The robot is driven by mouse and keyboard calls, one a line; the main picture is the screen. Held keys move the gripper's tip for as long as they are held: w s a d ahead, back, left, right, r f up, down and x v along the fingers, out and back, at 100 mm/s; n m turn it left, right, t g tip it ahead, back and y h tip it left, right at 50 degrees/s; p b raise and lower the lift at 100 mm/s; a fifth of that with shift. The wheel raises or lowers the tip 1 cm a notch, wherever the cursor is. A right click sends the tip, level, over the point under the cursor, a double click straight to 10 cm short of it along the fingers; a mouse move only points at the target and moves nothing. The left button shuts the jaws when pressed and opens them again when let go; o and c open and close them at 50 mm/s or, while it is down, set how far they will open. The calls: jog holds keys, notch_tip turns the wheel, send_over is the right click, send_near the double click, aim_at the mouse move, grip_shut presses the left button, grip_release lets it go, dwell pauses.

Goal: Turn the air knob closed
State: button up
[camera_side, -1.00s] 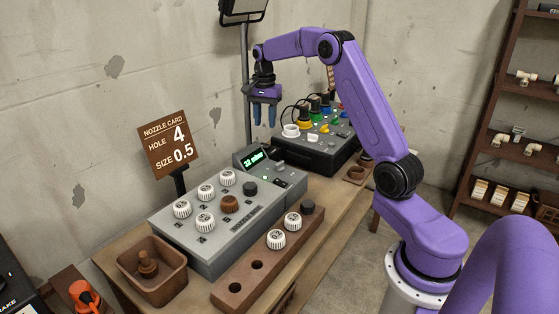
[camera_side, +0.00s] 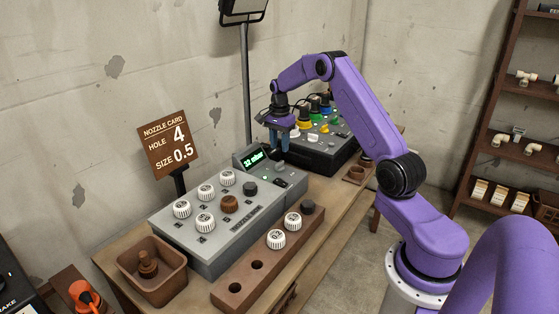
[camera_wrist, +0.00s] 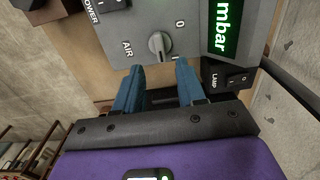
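The air knob (camera_wrist: 159,45) is a small grey knob on the grey panel, beside the word AIR and the marks 0 and I, next to the green mbar display (camera_wrist: 228,28). I cannot tell for certain which mark it points to. My gripper (camera_wrist: 158,68) has two blue fingers, apart with nothing between them. In the wrist view the knob lies just beyond the gap between the fingertips. In the side view my gripper (camera_side: 280,151) hangs pointing down above the far end of the grey control box (camera_side: 190,239), near its display (camera_side: 252,161).
LAMP (camera_wrist: 238,80) and POWER (camera_wrist: 103,6) switches sit close to the knob. A black box (camera_side: 312,160) with coloured knobs stands behind my gripper. A nozzle card (camera_side: 168,145) rises at the left.

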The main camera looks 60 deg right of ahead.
aim_at(280, 163)
notch_tip(280, 163, down, 7)
dwell(0.3)
jog(key=shift+c, duration=0.3)
grip_shut()
